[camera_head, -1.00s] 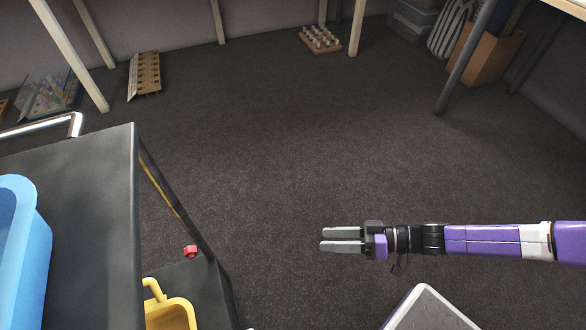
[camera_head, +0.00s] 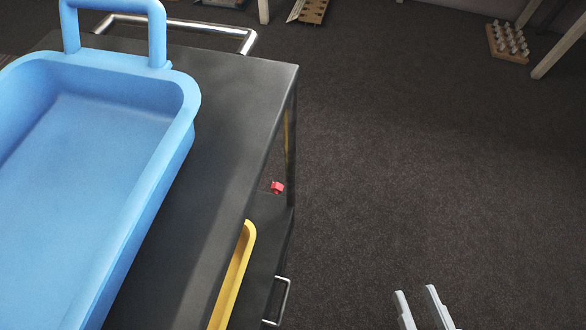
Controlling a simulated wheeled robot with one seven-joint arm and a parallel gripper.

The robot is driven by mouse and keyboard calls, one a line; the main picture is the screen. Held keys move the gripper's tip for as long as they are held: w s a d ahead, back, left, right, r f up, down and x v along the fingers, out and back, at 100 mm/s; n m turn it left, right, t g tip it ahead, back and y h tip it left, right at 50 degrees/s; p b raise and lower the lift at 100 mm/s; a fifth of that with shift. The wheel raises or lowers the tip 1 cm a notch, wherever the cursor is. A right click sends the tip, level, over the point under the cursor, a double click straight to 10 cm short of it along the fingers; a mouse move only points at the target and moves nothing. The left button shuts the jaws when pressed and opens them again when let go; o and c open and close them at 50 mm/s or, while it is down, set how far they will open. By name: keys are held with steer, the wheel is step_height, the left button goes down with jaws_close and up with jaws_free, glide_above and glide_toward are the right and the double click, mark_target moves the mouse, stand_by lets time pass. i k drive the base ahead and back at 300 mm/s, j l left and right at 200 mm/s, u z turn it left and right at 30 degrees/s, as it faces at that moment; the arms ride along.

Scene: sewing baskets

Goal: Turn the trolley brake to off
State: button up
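The trolley (camera_head: 235,110) is dark grey and fills the left and middle of the head view, with a chrome push bar (camera_head: 215,28) at its far end. A small red knob (camera_head: 277,187) shows low on its right side; it may be the brake, but its setting is too small to read. My gripper (camera_head: 421,305) shows only its two pale fingers at the bottom edge, right of the trolley. The fingers are apart with nothing between them, and are clear of the knob. The rest of my arm is out of view.
A blue basket (camera_head: 188,95) with an upright handle stands on the trolley top. A yellow basket (camera_head: 236,272) sits on the lower level, near a chrome handle (camera_head: 283,300). A pegged board (camera_head: 508,42) lies on the floor at the far right. The dark floor right of the trolley is clear.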

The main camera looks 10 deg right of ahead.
mark_target(277, 188)
steer(key=i+l, duration=1.3)
steer(key=i, duration=0.2)
steer(key=i+l+u, duration=0.1)
steer(key=i+l, duration=1.2)
steer(key=i, duration=0.2)
steer(key=i+l+u, duration=0.2)
steer(key=u, duration=3.15)
